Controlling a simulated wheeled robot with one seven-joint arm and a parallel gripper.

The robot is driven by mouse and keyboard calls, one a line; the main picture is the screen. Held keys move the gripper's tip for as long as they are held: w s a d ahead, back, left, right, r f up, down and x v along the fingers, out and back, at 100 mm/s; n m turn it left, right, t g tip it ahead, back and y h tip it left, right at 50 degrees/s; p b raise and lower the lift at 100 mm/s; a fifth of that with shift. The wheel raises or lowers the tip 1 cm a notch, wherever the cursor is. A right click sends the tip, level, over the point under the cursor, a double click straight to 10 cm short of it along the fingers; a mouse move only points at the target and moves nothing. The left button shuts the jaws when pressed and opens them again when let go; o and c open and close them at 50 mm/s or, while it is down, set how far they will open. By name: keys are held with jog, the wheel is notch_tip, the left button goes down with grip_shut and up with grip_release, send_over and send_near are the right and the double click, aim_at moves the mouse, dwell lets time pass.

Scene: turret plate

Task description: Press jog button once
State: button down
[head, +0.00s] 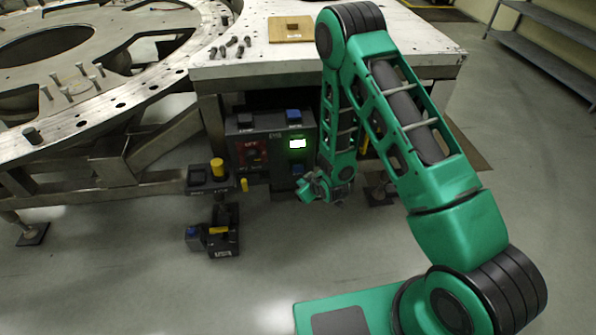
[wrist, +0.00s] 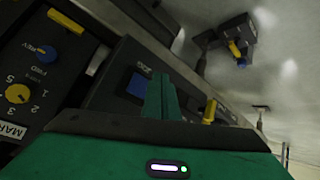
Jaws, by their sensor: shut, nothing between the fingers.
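The jog button is a blue square (wrist: 137,85) in the wrist view, on a dark panel, with a small label beside it that seems to read JOG. My gripper (wrist: 161,80) is shut and empty; its green fingers stand just right of the button in that view and may hide its edge. I cannot tell whether they touch it. In the head view my gripper (head: 312,188) hangs in front of the lower right of the dark control panel (head: 270,133). A small blue patch (head: 298,170) just above it may be this button.
The wrist view shows a blue knob (wrist: 47,52), a yellow dial (wrist: 17,93) and a yellow peg (wrist: 209,111). A metal table (head: 225,68) overhangs the panel.

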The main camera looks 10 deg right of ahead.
aim_at(297, 172)
jog(key=shift+w, duration=1.6)
jog(key=shift+w+d+r, duration=0.1)
jog(key=shift+w, duration=0.95)
dwell(1.7)
jog(key=shift+s, duration=1.1)
jog(key=shift+s, duration=2.5)
